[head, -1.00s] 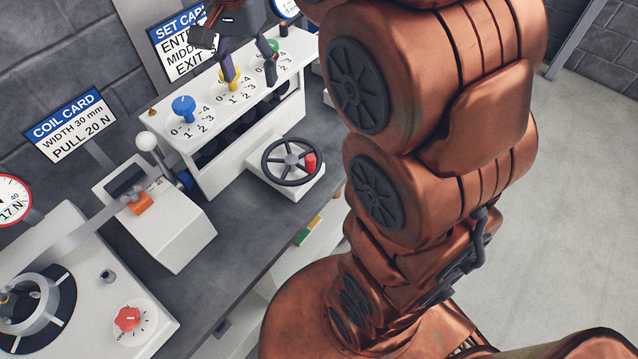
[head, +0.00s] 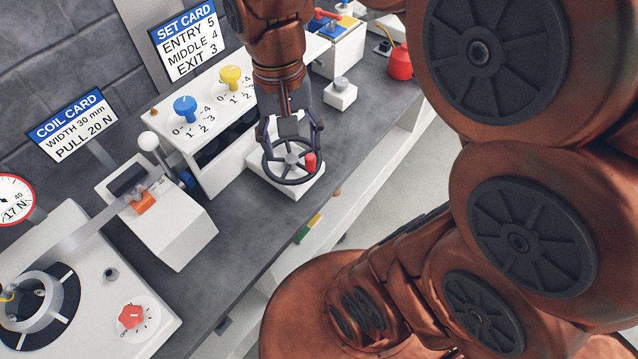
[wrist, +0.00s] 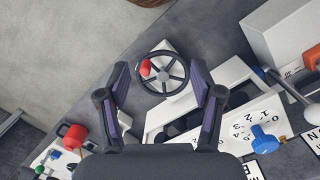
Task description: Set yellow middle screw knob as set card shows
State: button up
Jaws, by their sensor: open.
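The yellow middle knob (head: 231,76) stands on top of the white rack, on a dial with printed numbers. I cannot tell which number it points to. The set card (head: 185,38) behind reads ENTRY 5, MIDDLE 4, EXIT 3. My gripper (head: 290,138) is open and empty, pointing down over the black handwheel (head: 291,160) in front of the rack, away from the yellow knob. In the wrist view, my gripper (wrist: 160,72) has the handwheel (wrist: 162,73) showing between its fingers. The yellow knob does not show there.
The blue knob (head: 185,108) is left of the yellow one. My arm covers the rack's right end. A white-knobbed lever (head: 149,142) stands left of the rack. A small grey-knobbed box (head: 340,92) and a red can (head: 400,63) stand to the right. The coil card (head: 72,125) is at left.

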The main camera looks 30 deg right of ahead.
jog(key=s+f+n, duration=0.3)
jog(key=s+f, duration=0.1)
jog(key=s, duration=0.4)
jog(key=shift+a, duration=0.1)
jog(key=shift+s+f+n+g, duration=0.15)
jog(key=shift+s+f+n, duration=0.25)
jog(key=shift+s, duration=0.3)
jog(key=shift+s+f+n+g, duration=0.15)
jog(key=shift+s+f+n, duration=0.15)
jog(key=shift+s+f, duration=0.3)
